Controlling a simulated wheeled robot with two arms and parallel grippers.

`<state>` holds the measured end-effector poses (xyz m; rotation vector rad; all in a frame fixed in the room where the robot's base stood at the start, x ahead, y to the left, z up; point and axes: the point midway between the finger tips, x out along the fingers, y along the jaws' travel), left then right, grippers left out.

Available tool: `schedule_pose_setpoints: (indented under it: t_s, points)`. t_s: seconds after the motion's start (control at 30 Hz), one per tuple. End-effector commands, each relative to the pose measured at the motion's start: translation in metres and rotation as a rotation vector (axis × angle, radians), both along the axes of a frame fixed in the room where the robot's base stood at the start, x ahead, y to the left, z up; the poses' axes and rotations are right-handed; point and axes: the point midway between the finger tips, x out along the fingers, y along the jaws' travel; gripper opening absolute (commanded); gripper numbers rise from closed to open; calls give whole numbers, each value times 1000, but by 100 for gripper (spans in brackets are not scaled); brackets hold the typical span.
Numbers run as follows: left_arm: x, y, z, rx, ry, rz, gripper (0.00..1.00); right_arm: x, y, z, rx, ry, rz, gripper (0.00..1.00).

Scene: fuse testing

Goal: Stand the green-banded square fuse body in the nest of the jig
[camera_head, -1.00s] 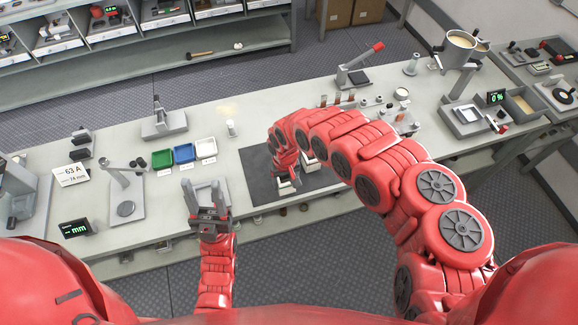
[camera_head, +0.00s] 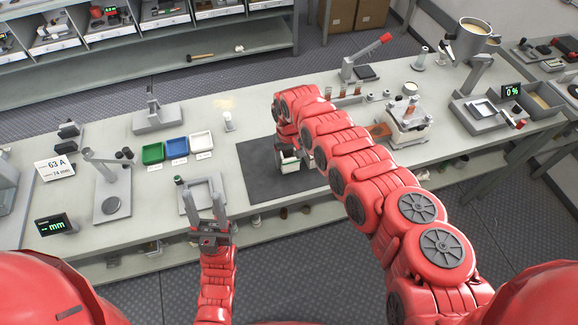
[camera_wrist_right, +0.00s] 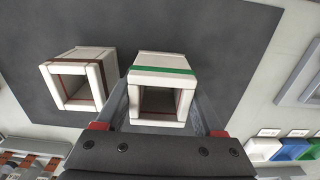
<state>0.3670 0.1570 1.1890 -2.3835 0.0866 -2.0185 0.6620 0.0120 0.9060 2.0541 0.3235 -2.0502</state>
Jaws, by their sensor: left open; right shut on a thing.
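The green-banded square fuse body (camera_wrist_right: 164,88) is a white hollow square tube with a green stripe. My right gripper (camera_wrist_right: 166,118) is shut on it, with a finger on each side. In the head view the held body (camera_head: 290,166) is over the dark mat; I cannot tell whether it touches it. A similar brown-banded body (camera_wrist_right: 78,80) is beside it on the mat, apart from it. My left gripper (camera_head: 206,208) is open and empty, in front of a grey square frame (camera_head: 188,206) on the bench. I cannot tell for sure which fixture is the jig.
The dark mat (camera_head: 262,186) lies mid-bench. Green (camera_head: 153,153), blue (camera_head: 177,148) and white (camera_head: 201,141) trays stand left of it. A white-topped device (camera_head: 406,118) stands right of my right arm.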

Motion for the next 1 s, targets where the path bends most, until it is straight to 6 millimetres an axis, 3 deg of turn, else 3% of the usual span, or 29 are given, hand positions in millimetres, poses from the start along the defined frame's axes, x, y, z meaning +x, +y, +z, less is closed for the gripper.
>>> schedule_pose_setpoints:
  t_s: [0.03,0.07,0.47,0.5,0.63,1.0]
  points:
    - [0,0,-15,0,0,0,50,0,0,-15,0,0,0,0]
    - [0,0,-17,0,0,0,50,0,0,-18,0,0,0,0]
    - [0,0,-18,0,0,0,50,0,0,-20,-1,0,-1,0]
    - [0,0,-16,0,0,0,50,0,0,-18,-1,0,-1,77]
    - [0,0,-16,0,0,0,50,0,0,-18,-1,0,-1,100]
    - [0,0,-13,0,0,0,50,1,-1,-10,1,-2,-2,100]
